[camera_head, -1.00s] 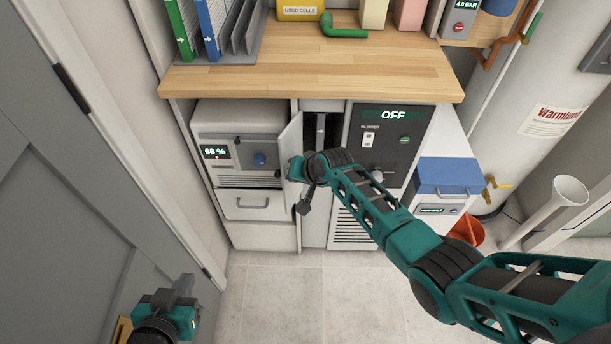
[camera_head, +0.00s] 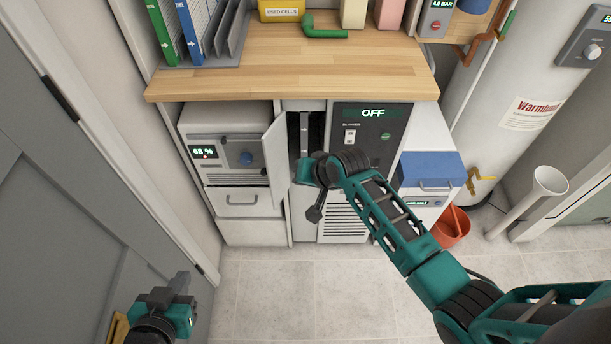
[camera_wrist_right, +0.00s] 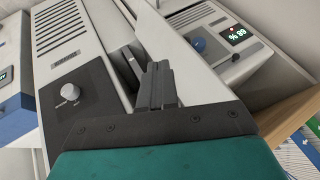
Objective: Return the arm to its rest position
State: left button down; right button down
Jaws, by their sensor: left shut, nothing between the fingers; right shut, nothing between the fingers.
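My right arm reaches from the lower right to the narrow open cabinet bay under the bench. Its teal gripper (camera_head: 306,169) is beside the open white door (camera_head: 276,160). In the right wrist view the dark fingers (camera_wrist_right: 158,84) are together and empty, pointing toward the gap between the door and the dark control panel (camera_wrist_right: 80,105). Whether they touch the door I cannot tell. My left gripper (camera_head: 179,284) is shut and empty at the lower left, near the grey door (camera_head: 60,200).
The wooden bench (camera_head: 290,70) overhangs the cabinets. A white unit reading 68 % (camera_head: 225,148) stands left of the bay, and a panel reading OFF (camera_head: 370,135) stands right. A blue-lidded box (camera_head: 430,168), red bucket (camera_head: 452,228) and white tank (camera_head: 510,90) are further right. The floor (camera_head: 300,290) is clear in front.

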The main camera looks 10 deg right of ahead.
jog(key=s+d+n+t, duration=0.2)
jog(key=s+d, duration=0.2)
jog(key=s, duration=0.5)
jog(key=s+d+n+t+h, duration=0.1)
jog(key=s+d+n+t, duration=0.1)
jog(key=s, duration=0.7)
jog(key=shift+s+d+r+n+h, duration=0.3)
jog(key=shift+s+d+r+n, duration=0.1)
jog(key=shift+d+n, duration=0.45)
jog(key=shift+d, duration=0.1)
